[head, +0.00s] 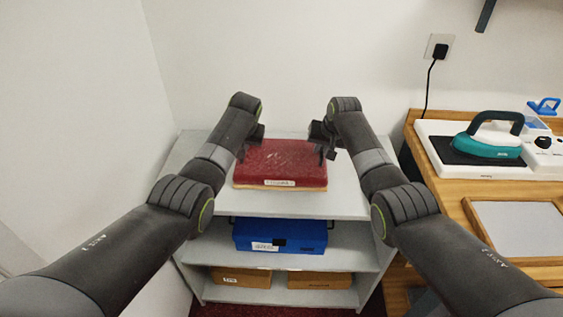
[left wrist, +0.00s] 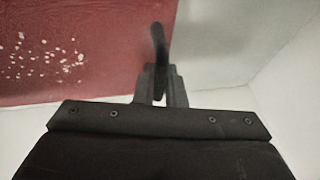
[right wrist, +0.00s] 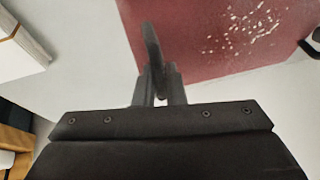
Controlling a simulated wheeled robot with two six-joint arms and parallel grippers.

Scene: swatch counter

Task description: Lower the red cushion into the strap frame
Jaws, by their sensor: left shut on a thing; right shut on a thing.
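The red cushion (head: 281,160), a flat red block with a pale label on its front, is at the top of the grey shelf unit. Its top has pale speckles, also seen in the left wrist view (left wrist: 95,30) and the right wrist view (right wrist: 205,30). My left gripper (head: 243,152) is shut on its left edge, and my right gripper (head: 329,152) is shut on its right edge. The fingers overlap the edges, so the exact contact is hidden. I cannot tell whether the cushion rests on the shelf or hangs just above it. I cannot make out a strap frame.
The grey shelf unit (head: 345,199) holds a blue case (head: 300,238) and cardboard boxes (head: 320,280) below. At right, a wooden counter (head: 455,207) carries a teal iron (head: 487,145) and a wood-rimmed grey tray (head: 476,215). White walls stand behind and at left.

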